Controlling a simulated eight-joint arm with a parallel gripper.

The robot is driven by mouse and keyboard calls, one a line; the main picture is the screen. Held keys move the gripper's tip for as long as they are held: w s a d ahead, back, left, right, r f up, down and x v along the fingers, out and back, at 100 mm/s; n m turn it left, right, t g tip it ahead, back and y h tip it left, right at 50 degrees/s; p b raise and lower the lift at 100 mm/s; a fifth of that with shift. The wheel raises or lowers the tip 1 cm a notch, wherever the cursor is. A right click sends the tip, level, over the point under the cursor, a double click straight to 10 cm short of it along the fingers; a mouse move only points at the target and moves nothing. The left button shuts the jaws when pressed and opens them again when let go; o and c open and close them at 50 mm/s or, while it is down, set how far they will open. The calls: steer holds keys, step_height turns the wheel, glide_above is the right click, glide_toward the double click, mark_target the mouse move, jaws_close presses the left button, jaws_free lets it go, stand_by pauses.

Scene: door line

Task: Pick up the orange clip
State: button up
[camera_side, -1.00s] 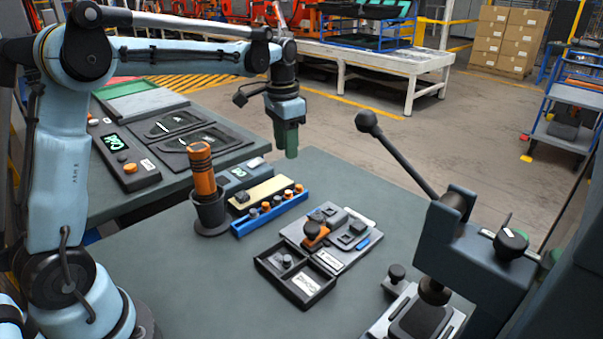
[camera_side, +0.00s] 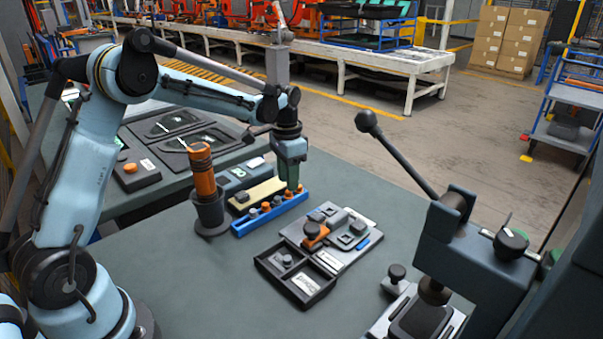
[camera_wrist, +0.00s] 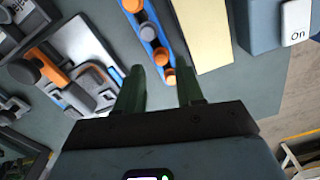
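A blue rail (camera_side: 268,216) holds a row of orange and grey clips. An orange clip (camera_wrist: 169,77) is at the rail's near end in the wrist view, with another orange clip (camera_wrist: 161,57) just beyond it. My gripper (camera_wrist: 160,85) is open, with its two green fingers apart and nothing between their tips; the end orange clip shows just past the gap. In the side view, my gripper (camera_side: 291,187) points down over the right end of the rail. Its fingers partly hide the clips there, and I cannot tell whether they touch.
A cream block (camera_side: 258,193) lies along the rail's far side. A black cup with an orange-handled tool (camera_side: 204,175) stands left of it. A grey fixture plate (camera_side: 333,235) and black tray (camera_side: 296,278) are in front. A lever press (camera_side: 465,235) stands at right.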

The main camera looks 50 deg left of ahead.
mark_target(289, 197)
steer(key=shift+f, duration=1.75)
jaws_close()
